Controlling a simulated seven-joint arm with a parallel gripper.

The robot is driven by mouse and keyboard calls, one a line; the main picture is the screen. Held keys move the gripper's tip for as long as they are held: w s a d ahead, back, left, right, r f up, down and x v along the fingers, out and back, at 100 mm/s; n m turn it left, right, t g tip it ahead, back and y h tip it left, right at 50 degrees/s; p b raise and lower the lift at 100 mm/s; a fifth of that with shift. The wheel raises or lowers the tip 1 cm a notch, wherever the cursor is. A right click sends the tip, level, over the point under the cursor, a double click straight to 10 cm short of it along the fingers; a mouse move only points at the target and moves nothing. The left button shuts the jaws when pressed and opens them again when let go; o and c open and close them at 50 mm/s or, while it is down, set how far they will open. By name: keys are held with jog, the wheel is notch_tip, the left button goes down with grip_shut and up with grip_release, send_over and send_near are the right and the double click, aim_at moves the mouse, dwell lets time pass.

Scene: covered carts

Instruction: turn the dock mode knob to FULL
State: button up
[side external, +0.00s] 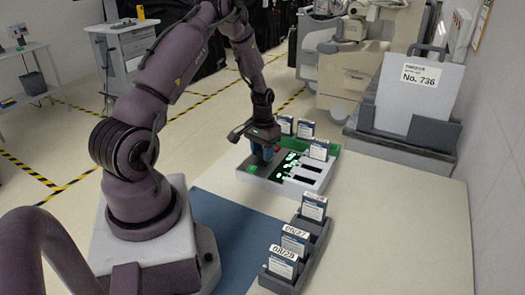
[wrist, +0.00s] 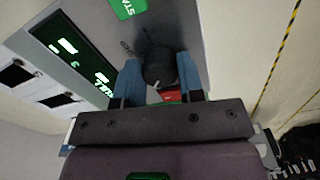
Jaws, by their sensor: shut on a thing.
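The dock (side external: 308,186) is a grey box with a dark display panel showing green lit marks, dark slots and a green START-like label (wrist: 129,7). The dark round mode knob (wrist: 160,68) is on its top face in the wrist view, between the blue fingers of my gripper (wrist: 160,82). My gripper is shut on the knob, with a finger on each side. In the side view my gripper (side external: 264,155) is down at the dock's left part and hides the knob. The lettering by the knob is mostly covered, so its setting cannot be read. A small red patch shows below the knob.
Several labelled cards stand in a green holder behind the dock (side external: 332,148). A dark rack (side external: 313,250) with labelled cards stands at the front. A grey bin (side external: 430,132) with a "No. 736" sheet is at the back right. The right tabletop (side external: 410,215) is clear.

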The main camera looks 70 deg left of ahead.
jog(key=o, duration=0.9)
notch_tip(320, 180, up, 13)
dwell(0.4)
